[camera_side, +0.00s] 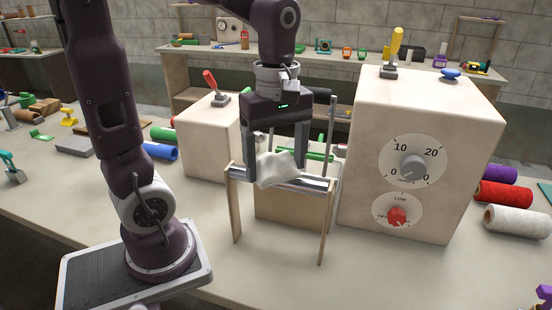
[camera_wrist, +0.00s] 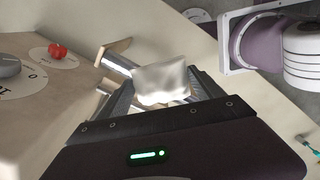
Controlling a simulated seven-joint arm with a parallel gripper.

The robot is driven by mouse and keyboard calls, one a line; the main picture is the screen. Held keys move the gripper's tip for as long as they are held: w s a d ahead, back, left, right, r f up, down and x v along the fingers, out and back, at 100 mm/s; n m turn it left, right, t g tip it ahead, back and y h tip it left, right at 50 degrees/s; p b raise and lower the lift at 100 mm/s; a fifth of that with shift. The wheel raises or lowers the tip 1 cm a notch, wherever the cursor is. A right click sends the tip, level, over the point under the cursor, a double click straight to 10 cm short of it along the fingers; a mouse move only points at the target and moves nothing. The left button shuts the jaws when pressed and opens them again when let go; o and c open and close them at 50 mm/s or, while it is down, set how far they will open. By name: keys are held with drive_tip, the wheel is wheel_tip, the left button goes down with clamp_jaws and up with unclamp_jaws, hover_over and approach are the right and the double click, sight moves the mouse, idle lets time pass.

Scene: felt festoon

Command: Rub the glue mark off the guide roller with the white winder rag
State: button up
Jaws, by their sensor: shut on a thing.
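The white winder rag (camera_side: 279,168) is a crumpled white cloth. My gripper (camera_side: 277,165) is shut on it, and the rag lies over the guide roller (camera_side: 312,181), a shiny metal bar across the top of a wooden frame. In the wrist view the rag (camera_wrist: 162,82) sits between the fingers of my gripper (camera_wrist: 165,95), with the roller (camera_wrist: 117,62) passing beneath or beside it. Whether the rag presses on the roller is hard to tell. No glue mark shows; that part of the roller may be hidden by the rag.
A large cream box (camera_side: 415,130) with two dials stands close to the right of the frame. A smaller cream box (camera_side: 207,135) with a red lever stands behind left. Thread spools (camera_side: 517,222) lie at the right. The table front (camera_side: 280,270) is clear.

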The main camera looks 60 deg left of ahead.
drive_tip(key=shift+f, duration=0.85)
idle(1.0)
drive_tip(key=shift+s, duration=0.1)
drive_tip(key=shift+s+a, duration=0.35)
drive_tip(key=shift+a, duration=0.1)
drive_tip(key=shift+w+d+r, duration=0.15)
drive_tip(key=shift+w+d, duration=0.7)
drive_tip(key=shift+s+a, duration=0.8)
drive_tip(key=shift+a, duration=0.05)
drive_tip(key=shift+w+d+f, duration=0.2)
drive_tip(key=shift+w+d, duration=0.45)
drive_tip(key=shift+d, duration=0.05)
drive_tip(key=shift+w+d, duration=0.15)
drive_tip(key=shift+c, duration=0.5)
drive_tip(key=shift+s+a, duration=0.85)
drive_tip(key=shift+w+d, duration=0.4)
drive_tip(key=shift+d, duration=0.05)
